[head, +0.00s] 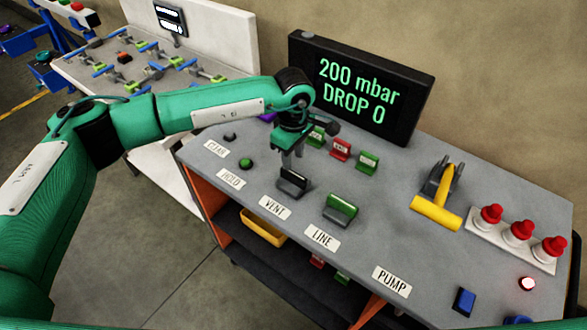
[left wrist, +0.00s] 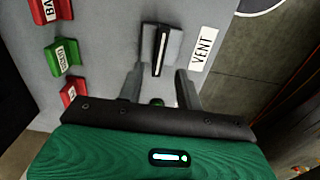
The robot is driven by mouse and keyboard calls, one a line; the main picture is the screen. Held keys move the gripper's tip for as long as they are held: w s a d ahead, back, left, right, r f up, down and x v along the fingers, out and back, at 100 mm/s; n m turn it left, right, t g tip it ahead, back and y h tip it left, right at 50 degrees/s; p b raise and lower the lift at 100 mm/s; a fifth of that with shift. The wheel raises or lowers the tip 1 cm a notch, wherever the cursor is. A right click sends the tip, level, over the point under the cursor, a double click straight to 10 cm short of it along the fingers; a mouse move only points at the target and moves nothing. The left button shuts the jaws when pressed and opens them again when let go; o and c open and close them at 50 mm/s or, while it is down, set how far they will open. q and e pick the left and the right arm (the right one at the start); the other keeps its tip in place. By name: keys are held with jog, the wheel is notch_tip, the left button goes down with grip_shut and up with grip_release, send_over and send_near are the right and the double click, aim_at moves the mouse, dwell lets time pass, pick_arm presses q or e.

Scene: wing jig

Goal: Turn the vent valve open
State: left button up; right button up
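The vent valve (head: 292,182) is a black lever handle on a grey base, behind the VENT label (head: 275,208) on the grey bench top. In the left wrist view the vent valve (left wrist: 161,48) shows at the top middle, with the VENT label (left wrist: 202,49) to its right. My left gripper (head: 292,160) points down just over the valve. In the left wrist view the left gripper (left wrist: 160,72) is open, its two fingers apart with the near end of the handle between them. I see a gap on each side and cannot tell any contact. My right gripper is not in view.
A green valve (head: 341,209) stands right of the vent valve, by the LINE label (head: 322,239). Small red and green tagged blocks (head: 341,149) stand behind. A display (head: 360,88) reads "200 mbar DROP 0". A yellow-handled tool (head: 437,205) and red-topped buttons (head: 520,231) are further right.

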aim_at(293, 173)
pick_arm(q)
notch_tip(293, 173, down, 8)
jog(key=shift+r+p, duration=0.2)
jog(key=shift+p, duration=0.85)
jog(key=shift+c, duration=0.5)
grip_shut()
